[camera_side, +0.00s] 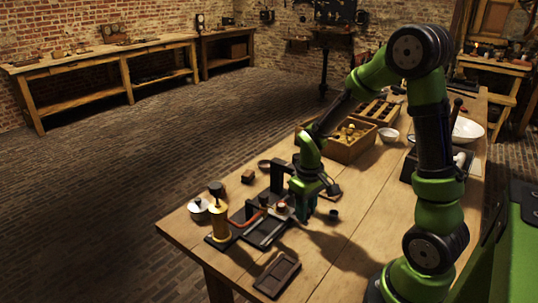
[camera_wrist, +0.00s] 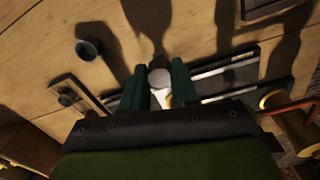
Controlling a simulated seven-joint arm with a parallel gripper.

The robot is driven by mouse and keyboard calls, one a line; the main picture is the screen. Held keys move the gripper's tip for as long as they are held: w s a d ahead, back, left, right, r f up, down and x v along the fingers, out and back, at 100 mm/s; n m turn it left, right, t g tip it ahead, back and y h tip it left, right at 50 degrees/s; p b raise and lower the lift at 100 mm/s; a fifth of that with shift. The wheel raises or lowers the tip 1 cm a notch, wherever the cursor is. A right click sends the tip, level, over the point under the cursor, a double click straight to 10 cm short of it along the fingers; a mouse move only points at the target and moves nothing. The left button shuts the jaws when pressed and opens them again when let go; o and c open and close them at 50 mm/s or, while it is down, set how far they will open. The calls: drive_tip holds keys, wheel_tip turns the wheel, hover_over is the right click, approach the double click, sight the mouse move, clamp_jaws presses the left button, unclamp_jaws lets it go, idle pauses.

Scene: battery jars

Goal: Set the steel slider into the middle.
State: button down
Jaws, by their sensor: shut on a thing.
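My gripper (camera_wrist: 160,88) is shut on a small piece with a round pale grey top, which I take to be the steel slider (camera_wrist: 159,77). The fingers stand on either side of it. In the side view my gripper (camera_side: 304,208) is low over the right end of a dark apparatus with light rails (camera_side: 265,232). These rails also show in the wrist view (camera_wrist: 228,74), running right from beside the fingers. The slider's lower part is mostly hidden, so I cannot tell whether it touches a rail.
A brass cylinder (camera_side: 220,222) with an orange-red tube (camera_side: 251,218) stands at the apparatus's left. A small dark cup (camera_side: 333,215) is right of my gripper. A dark tray (camera_side: 277,275) lies in front. A wooden box (camera_side: 350,150) stands behind.

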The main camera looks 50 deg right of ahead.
drive_tip(key=c, duration=0.8)
unclamp_jaws()
drive_tip(key=shift+c, duration=0.2)
drive_tip(key=shift+r, duration=0.1)
wheel_tip(320, 180, up, 17)
drive_tip(key=s+a+r+m+t+y, duration=0.1)
drive_tip(key=s+a+t, duration=0.2)
drive_tip(key=a, duration=0.3)
drive_tip(key=s+a+r+t+y, duration=0.1)
drive_tip(key=s+a+t, duration=0.2)
drive_tip(key=a, duration=0.3)
drive_tip(key=shift+s+a+r+m+t, duration=0.3)
drive_tip(key=shift+a+r+m+t, duration=0.1)
drive_tip(key=shift+t, duration=0.2)
